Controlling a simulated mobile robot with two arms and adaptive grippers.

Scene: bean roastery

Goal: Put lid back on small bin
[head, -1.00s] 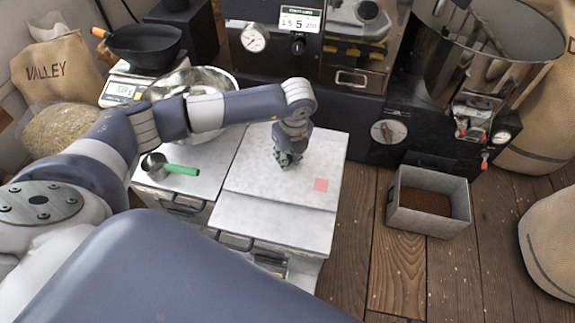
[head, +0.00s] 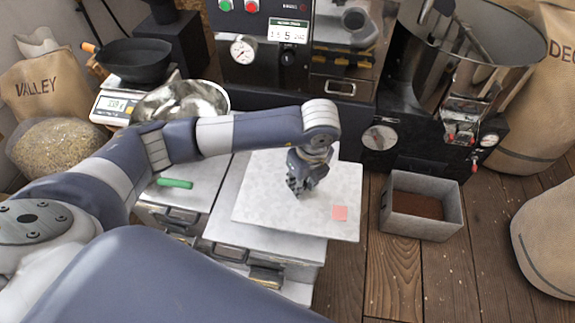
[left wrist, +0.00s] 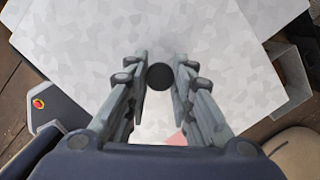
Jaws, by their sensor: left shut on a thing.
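The lid is a pale grey speckled square plate (head: 270,205) with a pink square near its front right corner. In the left wrist view the lid (left wrist: 225,65) fills most of the picture. My left gripper (head: 298,190) is shut on the lid's round black knob (left wrist: 160,77). The lid is over the white cabinet top and overhangs its right edge; it appears raised, by how much I cannot tell. An open grey bin (head: 420,228) with brown grounds inside stands on the floor to the right of the lid. My right gripper is not in view.
The white cabinet (head: 225,222) has drawers below the lid. A green-handled scoop (head: 175,183) lies on the left counter. A steel bowl (head: 205,98) and a scale (head: 112,108) stand behind. The roaster (head: 385,138) is behind the bin. Sacks (head: 545,235) stand at right.

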